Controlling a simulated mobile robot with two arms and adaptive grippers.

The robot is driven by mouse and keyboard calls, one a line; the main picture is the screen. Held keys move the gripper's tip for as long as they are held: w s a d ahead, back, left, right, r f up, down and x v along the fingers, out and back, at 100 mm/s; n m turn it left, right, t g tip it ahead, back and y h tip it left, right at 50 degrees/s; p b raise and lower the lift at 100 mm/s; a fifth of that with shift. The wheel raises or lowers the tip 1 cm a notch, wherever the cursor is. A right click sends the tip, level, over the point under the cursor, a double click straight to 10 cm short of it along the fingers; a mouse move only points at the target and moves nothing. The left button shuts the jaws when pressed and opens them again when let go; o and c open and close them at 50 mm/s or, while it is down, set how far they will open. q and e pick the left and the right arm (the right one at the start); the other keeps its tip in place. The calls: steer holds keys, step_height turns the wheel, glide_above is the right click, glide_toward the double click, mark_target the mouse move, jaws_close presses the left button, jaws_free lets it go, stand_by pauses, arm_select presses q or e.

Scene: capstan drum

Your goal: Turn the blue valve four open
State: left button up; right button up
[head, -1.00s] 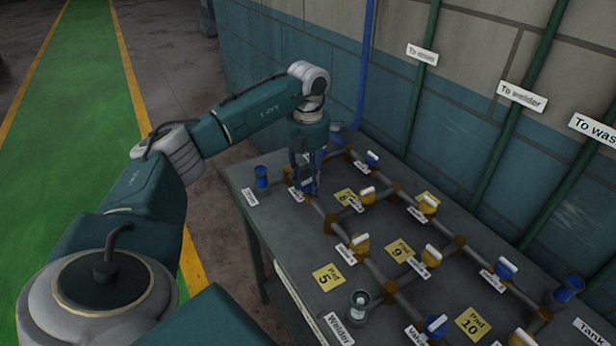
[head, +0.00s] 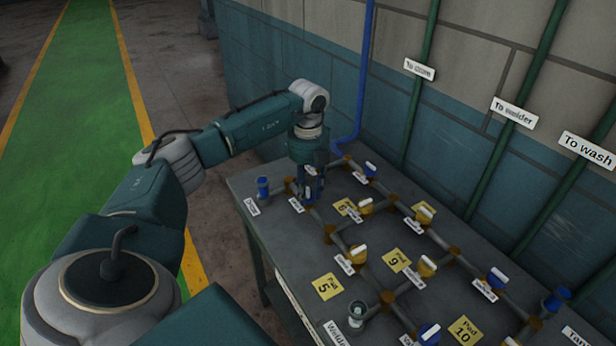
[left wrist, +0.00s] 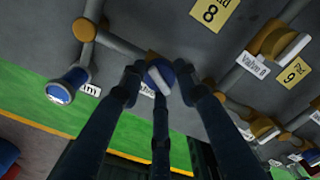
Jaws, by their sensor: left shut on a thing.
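My right gripper is not in view.
Other blue valves (head: 369,169) (head: 495,278) and several yellow valves (head: 427,265) stand along the pipes. A blue-capped pipe end (head: 263,187) is just left of the gripper. The wall (head: 290,80) with green pipes rises behind the bench.

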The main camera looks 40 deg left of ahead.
mark_target(307, 191)
arm_select(q)
steer(key=n+p, duration=0.1)
steer(key=n, duration=0.4)
steer(key=shift+r+n+p, duration=0.1)
steer(key=shift+n+p, duration=0.2)
steer(key=shift+a, duration=0.1)
stand_by(0.4)
steer(key=o, duration=1.2)
step_height(307, 191, up, 12)
steer(key=shift+f, duration=0.1)
